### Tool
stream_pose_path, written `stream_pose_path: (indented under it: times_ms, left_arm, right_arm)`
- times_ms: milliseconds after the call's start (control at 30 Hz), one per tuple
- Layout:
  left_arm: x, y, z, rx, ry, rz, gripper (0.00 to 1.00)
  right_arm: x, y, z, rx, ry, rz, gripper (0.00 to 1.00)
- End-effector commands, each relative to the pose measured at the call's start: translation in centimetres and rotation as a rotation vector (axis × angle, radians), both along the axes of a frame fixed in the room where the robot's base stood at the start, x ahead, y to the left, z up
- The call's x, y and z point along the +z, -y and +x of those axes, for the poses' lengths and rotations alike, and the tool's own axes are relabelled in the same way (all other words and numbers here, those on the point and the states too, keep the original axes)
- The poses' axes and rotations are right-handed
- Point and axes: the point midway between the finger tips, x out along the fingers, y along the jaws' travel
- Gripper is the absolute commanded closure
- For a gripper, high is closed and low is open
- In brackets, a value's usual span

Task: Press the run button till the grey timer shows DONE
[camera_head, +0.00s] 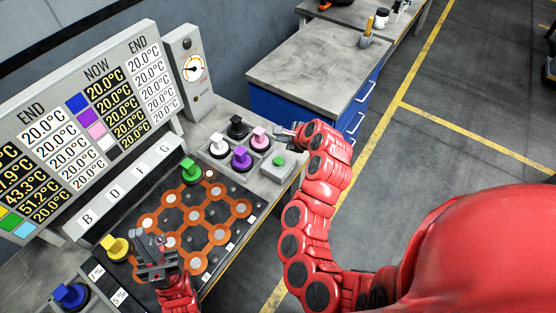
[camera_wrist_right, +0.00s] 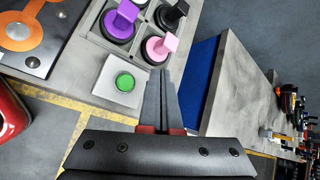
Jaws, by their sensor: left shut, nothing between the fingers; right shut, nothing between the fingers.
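The run button is a green round button (camera_head: 279,160) on a small light box at the panel's right end. The button also shows in the right wrist view (camera_wrist_right: 125,82), left of the fingertips. The grey timer (camera_head: 187,78) stands upright behind the panel, with a round white dial and pointer; I cannot read DONE on it. My right gripper (camera_head: 283,131) is shut and empty, beyond the button and apart from it; its fingers (camera_wrist_right: 161,78) point past the button's box. My left gripper (camera_head: 145,243) is shut and empty above the honeycomb plate's near left part.
White, black, purple and pink handled pieces (camera_head: 241,157) stand in a tray beside the button. A green piece (camera_head: 190,171) sits on the orange honeycomb plate (camera_head: 239,209). A temperature board (camera_head: 110,60) stands behind. A blue cabinet (camera_head: 300,75) stands beyond the panel.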

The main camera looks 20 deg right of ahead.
Motion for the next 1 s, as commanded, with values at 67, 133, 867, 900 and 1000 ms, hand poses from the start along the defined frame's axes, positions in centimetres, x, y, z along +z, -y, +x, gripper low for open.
stream_pose_path:
  times_ms: [67, 133, 867, 900, 1000]
  left_arm:
    - [-0.1, 0.0, 0.0, 0.000, 0.000, 0.000, 1.00]
    - [-0.3, 0.0, 0.0, 0.000, 0.000, 0.000, 1.00]
    - [-5.4, 0.0, 0.0, 0.000, 0.000, 0.000, 1.00]
    - [-5.5, 0.0, 0.0, 0.000, 0.000, 0.000, 1.00]
    - [-5.4, 0.0, 0.0, 0.000, 0.000, 0.000, 1.00]
  right_arm:
    - [-0.2, 0.0, 0.0, 0.000, 0.000, 0.000, 1.00]
    - [-0.5, 0.0, 0.0, 0.001, 0.000, -0.001, 1.00]
    - [-8.7, 0.0, 0.0, -0.001, 0.002, 0.000, 1.00]
    - [-8.8, 0.0, 0.0, -0.001, 0.002, 0.000, 1.00]
    - [-8.9, 0.0, 0.0, 0.000, 0.002, -0.001, 1.00]
